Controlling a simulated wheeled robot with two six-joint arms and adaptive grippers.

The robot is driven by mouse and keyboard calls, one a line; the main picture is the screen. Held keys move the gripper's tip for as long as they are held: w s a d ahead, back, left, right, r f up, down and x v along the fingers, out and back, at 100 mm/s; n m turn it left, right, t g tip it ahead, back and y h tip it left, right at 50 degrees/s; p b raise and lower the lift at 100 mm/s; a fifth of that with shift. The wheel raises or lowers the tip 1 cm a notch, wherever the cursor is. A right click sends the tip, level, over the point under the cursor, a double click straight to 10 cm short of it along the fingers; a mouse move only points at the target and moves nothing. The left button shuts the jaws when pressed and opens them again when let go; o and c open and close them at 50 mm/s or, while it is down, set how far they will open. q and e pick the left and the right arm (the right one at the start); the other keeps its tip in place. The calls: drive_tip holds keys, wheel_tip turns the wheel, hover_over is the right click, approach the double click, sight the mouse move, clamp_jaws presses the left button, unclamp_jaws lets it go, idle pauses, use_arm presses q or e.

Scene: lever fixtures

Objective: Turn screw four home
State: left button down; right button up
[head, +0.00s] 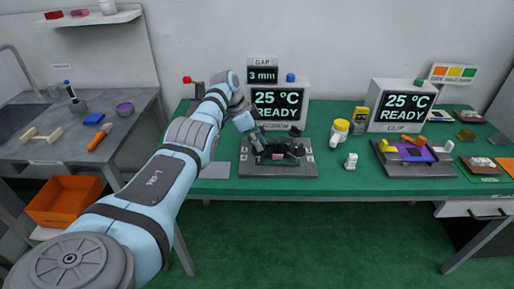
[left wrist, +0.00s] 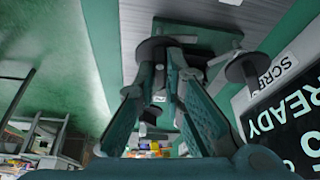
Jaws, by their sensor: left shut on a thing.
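A dark fixture sits on a grey base plate (head: 250,171) below the left screen. My left gripper (head: 262,148) reaches down onto the fixture from the left. In the left wrist view the fingers (left wrist: 172,62) are closed together on a small part, most likely a screw, at the fixture. The fingers hide most of that part, and I cannot read its number. A dark round disc (left wrist: 149,52) shows beside the fingers, and another dark disc (left wrist: 243,68) stands apart to the right. A label there begins "SCRE". My right gripper is out of view.
The left screen (head: 278,104) reads 25 °C READY, with a GAP sign (head: 262,75) showing 3 mm. A CLIP station (head: 403,106) is farther right.

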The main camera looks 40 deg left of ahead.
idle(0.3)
use_arm(q)
drive_tip(key=c, duration=1.7)
unclamp_jaws()
drive_tip(key=shift+r, duration=0.1)
drive_tip(key=v, duration=1.1)
drive_tip(key=shift+r, duration=0.4)
drive_tip(key=shift+o, duration=0.5)
